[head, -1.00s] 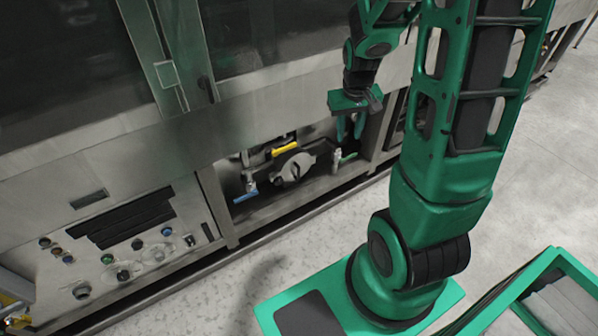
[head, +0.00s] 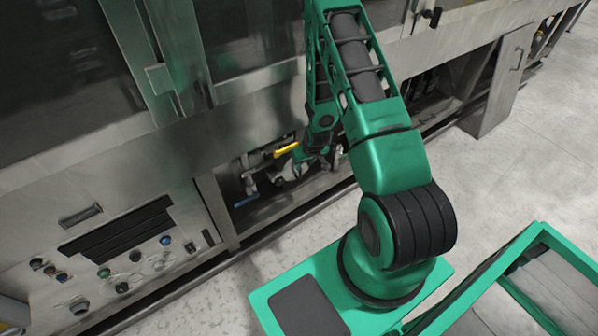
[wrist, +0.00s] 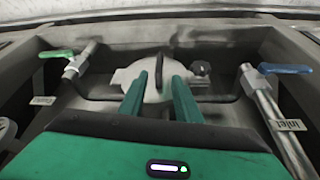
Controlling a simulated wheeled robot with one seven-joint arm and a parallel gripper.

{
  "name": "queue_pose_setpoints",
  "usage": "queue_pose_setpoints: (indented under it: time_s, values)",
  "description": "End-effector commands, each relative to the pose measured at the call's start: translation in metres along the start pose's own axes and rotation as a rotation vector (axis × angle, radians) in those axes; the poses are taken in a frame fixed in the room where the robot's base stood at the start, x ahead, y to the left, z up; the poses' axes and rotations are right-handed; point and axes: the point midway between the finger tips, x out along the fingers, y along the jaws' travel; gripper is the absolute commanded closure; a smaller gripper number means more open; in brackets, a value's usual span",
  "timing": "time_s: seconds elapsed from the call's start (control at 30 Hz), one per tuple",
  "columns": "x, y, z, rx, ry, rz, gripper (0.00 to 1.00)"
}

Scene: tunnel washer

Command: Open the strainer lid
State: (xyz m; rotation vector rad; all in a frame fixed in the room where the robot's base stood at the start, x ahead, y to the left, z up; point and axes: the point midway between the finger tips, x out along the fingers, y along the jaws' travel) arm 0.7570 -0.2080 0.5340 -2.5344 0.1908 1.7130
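The strainer lid (wrist: 130,77) is a round grey disc with a dark upright handle bar (wrist: 159,66) across its middle, in the centre of the wrist view. My gripper (wrist: 159,77) is open. Its two green fingers point at the lid, one on each side of the bar in the picture, with gaps showing. I cannot tell whether the tips reach past the bar. In the head view my gripper (head: 300,160) is inside the low bay of the machine, and my arm and gripper hide most of the lid.
A green-handled valve (wrist: 57,53) stands left of the lid, a blue-handled valve (wrist: 285,69) with an Inlet label (wrist: 288,125) right. A dark knob (wrist: 201,68) sits by the lid's right edge. A yellow handle (head: 286,149) is above. Metal walls frame the bay.

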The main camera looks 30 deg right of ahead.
Motion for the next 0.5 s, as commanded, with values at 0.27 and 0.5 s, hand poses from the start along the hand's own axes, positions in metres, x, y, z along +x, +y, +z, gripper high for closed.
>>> queue_pose_setpoints:
  time_s: [0.27, 0.5]
  values:
    - [0.023, 0.008, 0.006, 0.011, 0.008, 0.001, 0.7]
    - [0.061, 0.012, 0.007, 0.017, 0.007, 0.003, 0.7]
